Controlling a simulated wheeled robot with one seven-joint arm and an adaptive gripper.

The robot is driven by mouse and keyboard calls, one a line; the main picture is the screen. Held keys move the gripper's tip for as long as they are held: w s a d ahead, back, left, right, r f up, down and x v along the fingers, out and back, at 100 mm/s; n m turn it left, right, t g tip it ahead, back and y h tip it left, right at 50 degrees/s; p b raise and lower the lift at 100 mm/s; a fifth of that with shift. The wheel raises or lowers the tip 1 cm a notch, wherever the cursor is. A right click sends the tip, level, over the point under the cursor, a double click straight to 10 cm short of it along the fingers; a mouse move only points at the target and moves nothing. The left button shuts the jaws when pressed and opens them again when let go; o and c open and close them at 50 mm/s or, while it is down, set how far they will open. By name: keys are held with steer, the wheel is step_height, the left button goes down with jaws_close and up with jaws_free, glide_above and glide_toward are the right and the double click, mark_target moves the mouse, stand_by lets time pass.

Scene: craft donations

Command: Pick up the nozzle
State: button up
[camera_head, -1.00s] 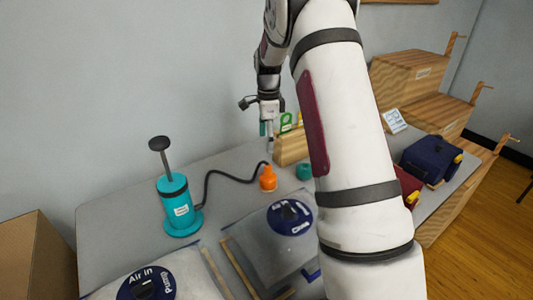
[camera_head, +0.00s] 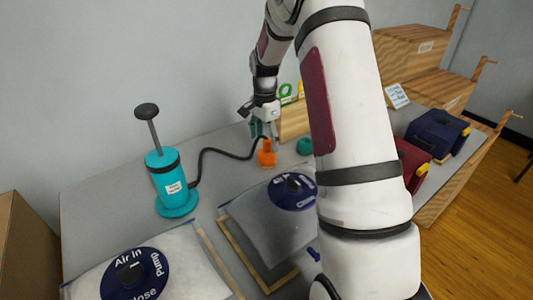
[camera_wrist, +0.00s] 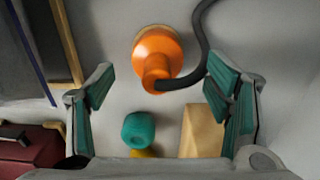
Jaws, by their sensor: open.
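The nozzle (camera_head: 267,155) is an orange cone-like piece standing on the grey table, with a black hose running from it to the teal pump (camera_head: 169,182). In the wrist view the nozzle (camera_wrist: 157,56) shows from above, with the hose (camera_wrist: 200,50) joined at its top. My gripper (camera_head: 265,130) is open with its teal-padded fingers above the table, close to the nozzle. In the wrist view my gripper (camera_wrist: 165,95) has its fingers wide apart, and the nozzle lies between and a little beyond them. Nothing is held.
A teal round object (camera_head: 304,146) stands right of the nozzle. A wooden block (camera_head: 294,121) is behind it. Bags with blue valves (camera_head: 292,192) lie in front. Red (camera_head: 412,166) and navy (camera_head: 437,132) cases are at right. My arm hides part of the table.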

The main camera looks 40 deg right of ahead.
mark_target(268, 151)
steer(key=shift+s+d+f+b, duration=0.1)
steer(key=shift+d+f+b, duration=0.1)
steer(key=shift+f, duration=1.2)
steer(key=shift+d+f+b, duration=0.1)
steer(key=shift+d+f, duration=0.1)
steer(key=shift+f, duration=1.2)
steer(key=c, duration=1.2)
